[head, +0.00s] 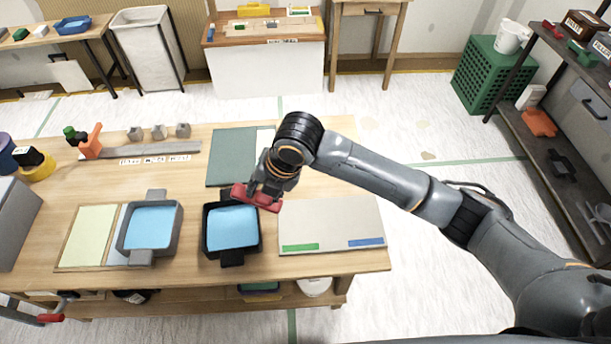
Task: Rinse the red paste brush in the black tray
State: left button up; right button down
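The red paste brush (257,198) is in my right gripper (265,190), which is shut on it. The gripper holds it over the upper right edge of the black tray (207,246). The black tray holds light blue liquid and stands near the front of the wooden table. I cannot tell whether the brush touches the liquid or the rim. The gripper partly hides the brush. My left gripper is not in view.
A grey tray (175,243) with blue liquid stands left of the black one. A pale board (335,218) with green and blue strips lies to the right. A dark green sheet (232,156) lies behind. An orange tool (91,142) stands at the back left.

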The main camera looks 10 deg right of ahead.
pick_arm(q)
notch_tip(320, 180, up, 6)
jog(key=p, duration=0.4)
pick_arm(e)
jog(key=s+a+r+m+g, duration=0.1)
jog(key=s+a+r+m, duration=0.1)
jog(key=a+r, duration=0.5)
pick_arm(q)
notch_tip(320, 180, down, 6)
jog(key=b, duration=0.6)
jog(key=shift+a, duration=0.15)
pick_arm(e)
notch_tip(320, 180, down, 8)
jog(key=shift+f+y, duration=0.25)
jog(key=shift+y, duration=0.15)
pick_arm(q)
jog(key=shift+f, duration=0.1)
pick_arm(e)
jog(key=shift+w+d+f, duration=0.1)
jog(key=shift+f, duration=0.2)
jog(key=shift+f, duration=1.15)
jog(key=shift+a, duration=0.3)
jog(key=shift+d, duration=0.65)
